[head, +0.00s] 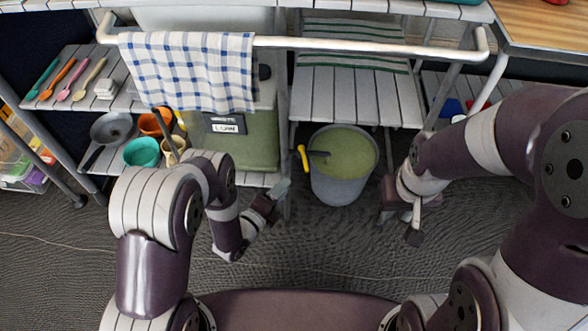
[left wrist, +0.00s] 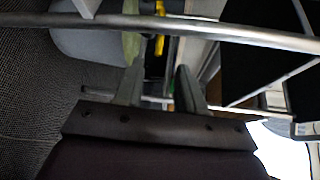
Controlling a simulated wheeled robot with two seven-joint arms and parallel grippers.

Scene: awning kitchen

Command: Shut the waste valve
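The waste valve shows as a yellow lever (head: 303,157) with a dark spout (head: 319,154) reaching over the rim of a grey bucket. It is beside the green tank (head: 262,125), which carries a "WASTE" label (head: 225,123). In the left wrist view, a yellow part (left wrist: 160,42), apparently the lever, shows beyond the fingers. My left gripper (head: 274,194) is low, in front of the tank and left of the bucket. Its fingers are apart and empty, short of the lever. My right gripper (head: 413,226) is right of the bucket; its finger opening is unclear.
The grey bucket (head: 342,188) holds green liquid and stands on the floor. A pale rail (head: 370,48) with a checked towel (head: 190,65) runs across above. A thin metal bar (left wrist: 230,35) crosses the left wrist view. Shelves at left hold pans and bowls.

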